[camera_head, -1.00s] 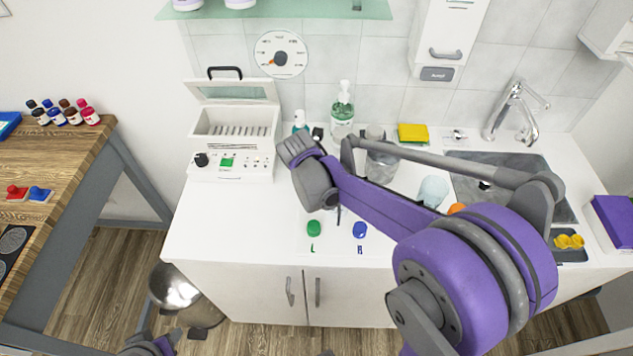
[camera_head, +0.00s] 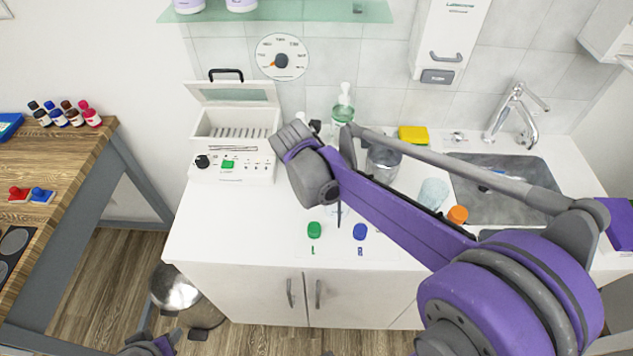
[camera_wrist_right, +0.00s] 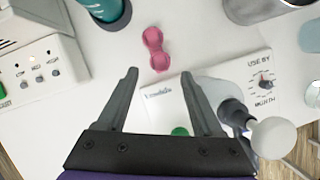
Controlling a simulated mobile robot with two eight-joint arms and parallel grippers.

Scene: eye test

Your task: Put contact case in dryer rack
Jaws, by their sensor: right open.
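The pink contact case (camera_wrist_right: 156,48), shaped like a figure eight, lies on the white counter in the right wrist view. It is beyond my fingertips, apart from them, and my arm hides it in the head view. My right gripper (camera_wrist_right: 160,74) is open and empty, its fingers over a white printed sheet. In the head view my right wrist covers most of it. The dryer rack (camera_head: 238,131) is inside a white box with a raised lid at the counter's left. I do not see my left gripper; only a bit of purple arm shows at the bottom left.
A teal bottle (camera_wrist_right: 105,10) stands left of the case. A metal cup (camera_head: 383,163), a pale blue cup (camera_head: 433,193) and an orange lid (camera_head: 457,214) stand near the sink (camera_head: 500,205).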

